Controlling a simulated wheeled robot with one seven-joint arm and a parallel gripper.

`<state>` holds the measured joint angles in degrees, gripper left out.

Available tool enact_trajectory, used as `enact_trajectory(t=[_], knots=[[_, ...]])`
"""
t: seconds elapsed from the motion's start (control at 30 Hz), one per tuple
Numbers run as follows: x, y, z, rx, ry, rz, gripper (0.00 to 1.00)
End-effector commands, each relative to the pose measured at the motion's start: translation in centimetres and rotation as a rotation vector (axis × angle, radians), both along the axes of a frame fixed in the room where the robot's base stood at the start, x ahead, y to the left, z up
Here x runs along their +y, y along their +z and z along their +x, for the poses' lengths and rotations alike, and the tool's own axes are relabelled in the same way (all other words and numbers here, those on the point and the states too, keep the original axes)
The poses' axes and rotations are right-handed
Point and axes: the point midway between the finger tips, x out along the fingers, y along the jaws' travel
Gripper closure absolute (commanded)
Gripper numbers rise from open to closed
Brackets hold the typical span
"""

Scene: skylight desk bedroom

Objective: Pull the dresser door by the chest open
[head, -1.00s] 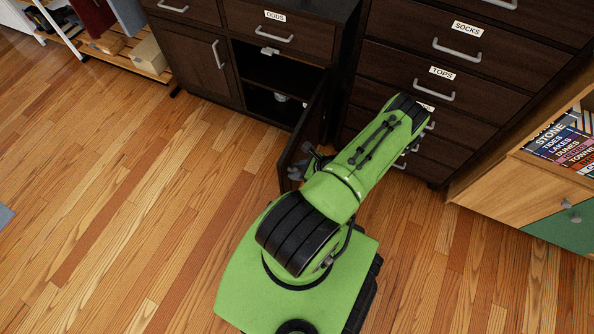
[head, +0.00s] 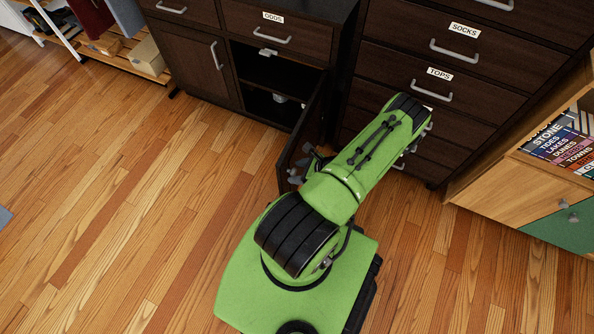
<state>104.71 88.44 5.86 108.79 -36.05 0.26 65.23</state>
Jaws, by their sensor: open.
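The dark brown dresser (head: 178,48) stands at the top of the head view. Its right door (head: 303,135), the one by the tall chest (head: 462,72), is swung well out from the front, seen nearly edge-on. The compartment behind it shows a shelf (head: 268,72) and dark inside. My gripper (head: 298,172) is by the door's outer edge, low and partly hidden behind my green arm. It is open. I cannot tell whether it touches the door or its handle.
The dresser's left door (head: 205,65) is shut. A wooden cabinet (head: 515,195) with books (head: 562,145) stands at the right. A low rack with a box (head: 147,55) is at the upper left. The wood floor (head: 110,200) is clear on the left.

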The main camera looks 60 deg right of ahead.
Motion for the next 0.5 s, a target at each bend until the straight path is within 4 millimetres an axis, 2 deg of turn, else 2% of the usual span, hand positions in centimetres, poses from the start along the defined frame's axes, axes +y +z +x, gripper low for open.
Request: enact_trajectory(t=[0.3,0.5], knots=[[-0.7,6.6,-6.2,0.003,-0.003,-0.003,0.40],[-0.9,9.7,-9.4,0.001,0.000,-0.002,0.40]])
